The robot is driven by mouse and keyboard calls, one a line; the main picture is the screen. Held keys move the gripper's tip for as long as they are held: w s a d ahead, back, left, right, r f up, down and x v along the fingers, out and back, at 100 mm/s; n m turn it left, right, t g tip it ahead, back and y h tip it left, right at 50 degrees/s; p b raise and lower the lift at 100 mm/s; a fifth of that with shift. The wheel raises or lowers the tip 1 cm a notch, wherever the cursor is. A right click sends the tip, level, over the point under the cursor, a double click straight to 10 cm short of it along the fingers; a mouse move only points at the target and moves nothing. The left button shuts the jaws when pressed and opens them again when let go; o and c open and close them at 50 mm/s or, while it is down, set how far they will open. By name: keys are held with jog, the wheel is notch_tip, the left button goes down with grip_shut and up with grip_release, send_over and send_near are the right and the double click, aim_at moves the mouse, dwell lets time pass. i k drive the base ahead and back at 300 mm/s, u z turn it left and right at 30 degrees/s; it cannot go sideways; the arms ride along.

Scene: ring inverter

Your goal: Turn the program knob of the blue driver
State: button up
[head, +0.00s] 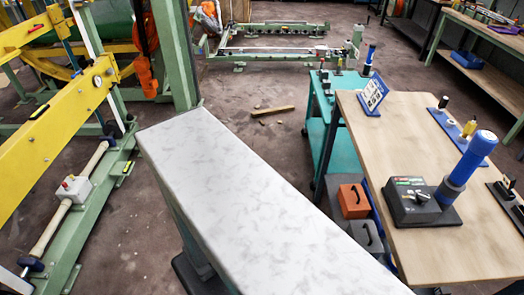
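A thick blue cylinder-shaped tool (468,160) with a pale top stands slightly tilted on the wooden table at the right. Its lower end is behind or beside a dark box (410,202); I cannot tell if they are joined. The box has a small light-coloured knob or lever (423,197) on its top, and red and green marks near its back edge. The knob's setting is too small to read. My gripper is not in view.
The wooden table (410,135) also bears a blue-framed card (373,94) and small tools on a blue holder (460,132). A long white marbled surface (225,200) lies to its left. A teal cart (318,130) and orange box (353,201) stand between. Wood pieces (272,111) lie on the floor.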

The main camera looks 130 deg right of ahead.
aim_at(421, 198)
jog(key=z, duration=0.85)
jog(key=k, duration=0.15)
jog(key=u, duration=2.95)
jog(key=k, duration=0.2)
jog(key=u, duration=2.05)
jog(key=k, duration=0.35)
jog(key=u, duration=1.7)
